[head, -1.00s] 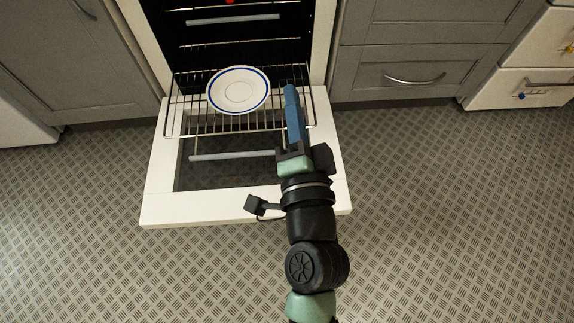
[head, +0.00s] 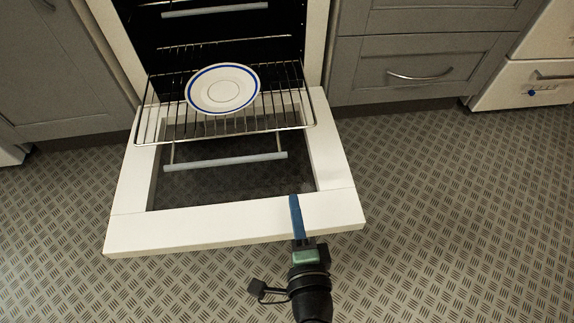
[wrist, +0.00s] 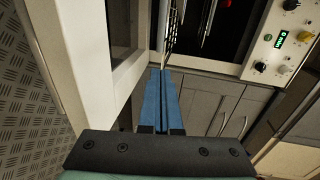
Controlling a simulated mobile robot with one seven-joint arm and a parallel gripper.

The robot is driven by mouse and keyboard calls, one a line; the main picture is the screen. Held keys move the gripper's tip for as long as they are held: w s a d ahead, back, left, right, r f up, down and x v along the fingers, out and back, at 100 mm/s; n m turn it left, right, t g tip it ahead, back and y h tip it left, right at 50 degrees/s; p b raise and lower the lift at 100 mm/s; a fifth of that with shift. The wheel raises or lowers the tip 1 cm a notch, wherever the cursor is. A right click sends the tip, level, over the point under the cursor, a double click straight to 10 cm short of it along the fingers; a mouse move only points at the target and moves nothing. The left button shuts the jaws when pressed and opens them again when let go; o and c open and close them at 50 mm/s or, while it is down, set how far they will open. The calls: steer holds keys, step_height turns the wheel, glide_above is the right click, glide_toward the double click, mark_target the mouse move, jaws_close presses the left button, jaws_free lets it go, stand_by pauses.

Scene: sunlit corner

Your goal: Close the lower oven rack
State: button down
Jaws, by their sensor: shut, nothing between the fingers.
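The lower oven rack (head: 270,124) is a wire shelf pulled out of the oven above the lowered white door (head: 235,220). A white plate with a blue rim (head: 222,90) lies on it. In the wrist view the rack's edge (wrist: 172,30) shows beyond the fingers, seen nearly edge-on. My gripper (head: 294,198) has blue fingers and is shut and empty. In the head view it appears over the door's front edge, to the right of the middle and in front of the rack, apart from it. The fingers also show in the wrist view (wrist: 163,74).
Grey cabinets (head: 430,75) stand on both sides. The oven's control panel (wrist: 285,40) shows in the wrist view. The patterned floor (head: 440,210) is clear to the right and in front.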

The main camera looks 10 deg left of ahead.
mark_target(285, 156)
steer(key=b+x, duration=0.2)
steer(key=x, duration=0.8)
steer(key=shift+w+a+f, duration=0.1)
steer(key=shift+w+f, duration=0.05)
steer(key=shift+w, duration=0.2)
steer(key=shift+w, duration=0.15)
